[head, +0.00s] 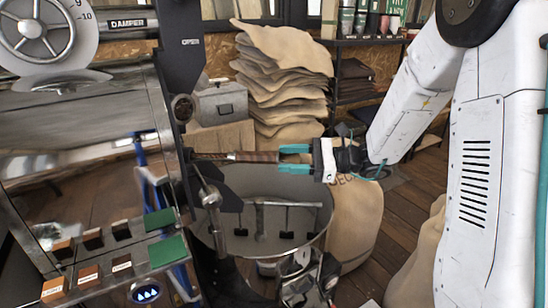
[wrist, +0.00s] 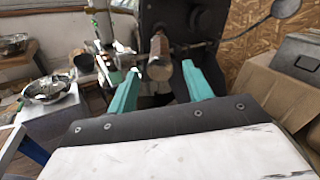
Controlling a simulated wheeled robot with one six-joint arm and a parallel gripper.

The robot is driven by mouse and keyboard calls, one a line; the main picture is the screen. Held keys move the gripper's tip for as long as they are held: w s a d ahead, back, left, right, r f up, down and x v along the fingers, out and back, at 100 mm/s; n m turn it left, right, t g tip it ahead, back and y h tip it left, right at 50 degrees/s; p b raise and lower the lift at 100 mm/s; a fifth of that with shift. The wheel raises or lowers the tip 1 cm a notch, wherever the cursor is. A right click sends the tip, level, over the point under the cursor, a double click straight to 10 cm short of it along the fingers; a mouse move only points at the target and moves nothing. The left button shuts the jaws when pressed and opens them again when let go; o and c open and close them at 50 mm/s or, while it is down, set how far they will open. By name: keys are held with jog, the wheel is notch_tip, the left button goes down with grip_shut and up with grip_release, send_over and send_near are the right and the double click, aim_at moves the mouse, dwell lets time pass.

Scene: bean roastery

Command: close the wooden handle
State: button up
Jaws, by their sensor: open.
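The wooden handle (head: 245,156) is a brown rod with a metal shaft, sticking out sideways from the dark front of the roasting machine above the round cooling pan. In the wrist view the handle (wrist: 159,64) points toward the camera, between the two teal fingers. My gripper (head: 282,158) is open, with its fingertips at the free end of the handle, one above and one below it in the head view. In the wrist view the gripper (wrist: 160,76) shows a gap on both sides of the handle. Whether a finger touches it I cannot tell.
The cooling pan (head: 325,205) with stirring arms lies just below my gripper. Stacked sacks (head: 285,70) and a full sack (head: 355,225) stand behind. A grey toolbox (head: 220,103) sits on a carton. Sample blocks line the machine's tray at left.

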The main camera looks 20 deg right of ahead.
jog(key=shift+c, duration=0.3)
jog(key=shift+d, duration=0.15)
jog(key=c, duration=0.5)
jog(key=d, duration=0.3)
jog(key=d+m+t, duration=0.1)
jog(key=d, duration=0.1)
jog(key=d+t, duration=0.1)
jog(key=d, duration=0.2)
jog(key=shift+s+d+f+m+h, duration=0.1)
jog(key=shift+s+d+m+h, duration=0.2)
jog(key=shift+s+h, duration=0.1)
grip_shut()
jog(key=s+d+m+g, duration=0.1)
jog(key=s+d+g, duration=0.1)
jog(key=s+d, duration=0.25)
jog(key=r+x, duration=0.1)
jog(key=x, duration=1.3)
jog(key=shift+w+r+y, duration=0.2)
jog(key=shift+r+y, duration=0.05)
jog(key=shift+y, duration=0.15)
